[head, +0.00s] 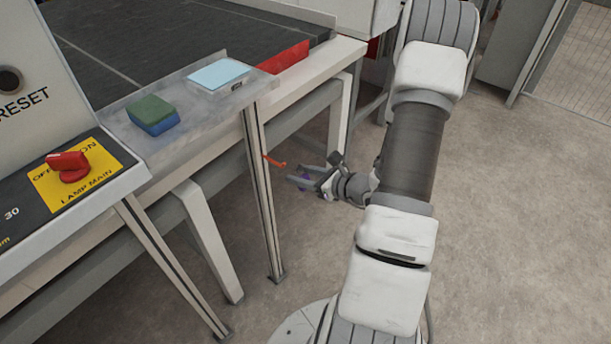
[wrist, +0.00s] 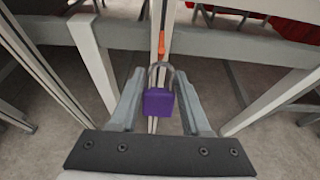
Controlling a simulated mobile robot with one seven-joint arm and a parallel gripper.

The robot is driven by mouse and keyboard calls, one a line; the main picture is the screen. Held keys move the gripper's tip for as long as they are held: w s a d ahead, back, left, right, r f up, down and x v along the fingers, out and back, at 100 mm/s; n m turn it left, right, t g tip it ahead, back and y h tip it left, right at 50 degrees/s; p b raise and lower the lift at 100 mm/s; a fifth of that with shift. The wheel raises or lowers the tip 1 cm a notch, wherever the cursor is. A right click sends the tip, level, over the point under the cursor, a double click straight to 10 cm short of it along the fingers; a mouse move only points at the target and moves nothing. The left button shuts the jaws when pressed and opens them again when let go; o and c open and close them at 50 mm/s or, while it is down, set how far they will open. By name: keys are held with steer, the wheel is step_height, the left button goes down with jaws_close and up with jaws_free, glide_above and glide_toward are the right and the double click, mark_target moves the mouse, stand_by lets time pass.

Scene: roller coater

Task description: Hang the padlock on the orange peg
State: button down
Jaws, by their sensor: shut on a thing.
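The purple padlock (wrist: 158,102) is between the fingers of my gripper (wrist: 159,84) in the wrist view, its grey shackle pointing up toward the machine. The orange peg (wrist: 161,44) sticks out from an upright post, just above the shackle in that view. I cannot tell whether the shackle touches the peg or is around it. In the head view the peg (head: 274,161) is on the post, left of and a little above my gripper (head: 302,181). My gripper is shut on the padlock, of which only a little purple (head: 303,187) shows there.
The upright post (head: 262,200) stands in front of the machine's frame and legs. Above is a ledge (head: 190,110) with a green-and-blue block (head: 153,114) and a light blue box (head: 218,75). A control panel with a red switch (head: 70,165) is at left. Open floor lies at right.

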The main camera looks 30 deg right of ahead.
mark_target(282, 167)
steer(key=shift+w+r+x, duration=0.1)
steer(key=shift+r+x, duration=0.1)
steer(key=shift+x, duration=0.7)
steer(key=shift+w+r+x, duration=0.1)
steer(key=shift+r+x, duration=0.1)
steer(key=shift+x, duration=0.7)
steer(key=shift+r+x, duration=0.15)
steer(key=shift+x, duration=0.75)
steer(key=shift+w+a+f+b, duration=0.1)
steer(key=shift+f+b, duration=0.1)
steer(key=shift+b, duration=0.15)
steer(key=shift+w+f+b, duration=0.15)
steer(key=shift+b, duration=0.3)
steer(key=shift+w+a+f+t+y+b, duration=0.15)
steer(key=shift+w+f+t+y+b, duration=0.2)
steer(key=shift+t+b, duration=0.65)
steer(key=shift+w+b, duration=0.1)
steer(key=shift+b, duration=0.35)
steer(key=shift+w+a+f+t+y+b, duration=0.2)
steer(key=shift+w+t+b, duration=0.3)
steer(key=shift+b, duration=0.65)
steer(key=shift+w+a+f+t+y+b, duration=0.15)
steer(key=shift+w+a+t+b, duration=0.15)
steer(key=shift+w+b, duration=0.6)
steer(key=shift+s+b, duration=0.15)
steer(key=shift+b, duration=0.15)
